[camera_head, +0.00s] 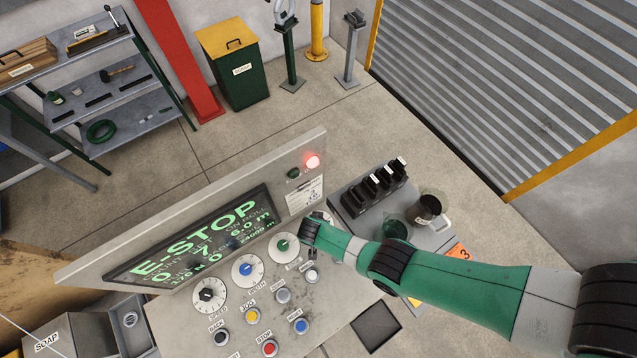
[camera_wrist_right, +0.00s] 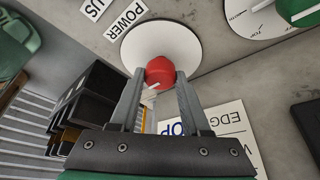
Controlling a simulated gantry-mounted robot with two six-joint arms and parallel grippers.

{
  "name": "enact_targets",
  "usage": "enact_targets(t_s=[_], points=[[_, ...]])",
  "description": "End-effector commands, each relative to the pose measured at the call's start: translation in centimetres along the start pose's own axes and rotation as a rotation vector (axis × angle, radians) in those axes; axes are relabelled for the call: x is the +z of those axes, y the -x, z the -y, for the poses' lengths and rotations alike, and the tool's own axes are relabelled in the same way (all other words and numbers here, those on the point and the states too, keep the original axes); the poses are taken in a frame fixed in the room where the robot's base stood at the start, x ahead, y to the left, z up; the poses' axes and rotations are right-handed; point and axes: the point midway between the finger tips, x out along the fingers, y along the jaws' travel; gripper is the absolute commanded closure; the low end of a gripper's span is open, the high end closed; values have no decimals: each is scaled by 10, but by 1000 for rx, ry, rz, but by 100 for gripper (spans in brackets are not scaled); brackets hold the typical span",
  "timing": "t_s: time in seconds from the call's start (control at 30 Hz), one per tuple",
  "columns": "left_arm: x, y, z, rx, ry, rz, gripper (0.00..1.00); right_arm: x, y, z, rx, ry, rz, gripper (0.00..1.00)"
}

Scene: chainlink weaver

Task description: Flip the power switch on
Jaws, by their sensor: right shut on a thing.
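The power switch (camera_wrist_right: 160,70) is a red knob on a round white plate (camera_wrist_right: 135,48), beside a label (camera_wrist_right: 124,19) reading POWER in the right wrist view. My right gripper (camera_wrist_right: 162,86) has its two grey fingers closed on either side of the red knob. A white pointer mark shows on the knob, but its setting is unclear. In the head view my right arm (camera_head: 400,268) reaches in from the right to the console's upper right, and its wrist hides the knob. The display (camera_head: 200,235) reads E-STOP in green. My left gripper is not in view.
Dials with green (camera_head: 283,246), blue (camera_head: 248,269) and black (camera_head: 208,295) knobs sit left of my wrist. Push buttons, including a red one (camera_head: 269,347), lie below. A red lamp (camera_head: 312,161) glows on the panel. A mug (camera_head: 432,214) and black holders (camera_head: 374,188) stand right.

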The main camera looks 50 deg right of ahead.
Motion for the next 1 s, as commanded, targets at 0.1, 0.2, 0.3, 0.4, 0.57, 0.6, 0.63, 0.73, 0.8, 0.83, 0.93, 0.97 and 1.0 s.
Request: enact_targets(t_s=[0.1,0.2,0.3,0.4,0.57,0.6,0.63,0.73,0.8,0.83,0.93,0.97,1.0], points=[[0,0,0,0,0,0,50,1,0,0,6,-15,2,100],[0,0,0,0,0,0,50,1,0,0,8,-21,2,100],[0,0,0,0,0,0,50,1,0,0,9,-22,2,100],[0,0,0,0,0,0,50,0,0,0,9,-22,2,100],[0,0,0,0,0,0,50,0,0,0,8,-22,2,44],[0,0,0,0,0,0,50,0,0,0,8,-21,2,37],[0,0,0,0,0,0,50,0,0,0,8,-21,2,32],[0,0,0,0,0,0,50,0,0,0,8,-21,1,23],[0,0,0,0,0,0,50,0,0,0,8,-20,1,23],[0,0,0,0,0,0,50,0,0,0,8,-20,1,23],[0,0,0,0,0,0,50,0,1,0,8,-20,1,23],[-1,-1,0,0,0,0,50,0,1,0,8,-20,1,23],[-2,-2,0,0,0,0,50,0,2,0,8,-20,1,23]])
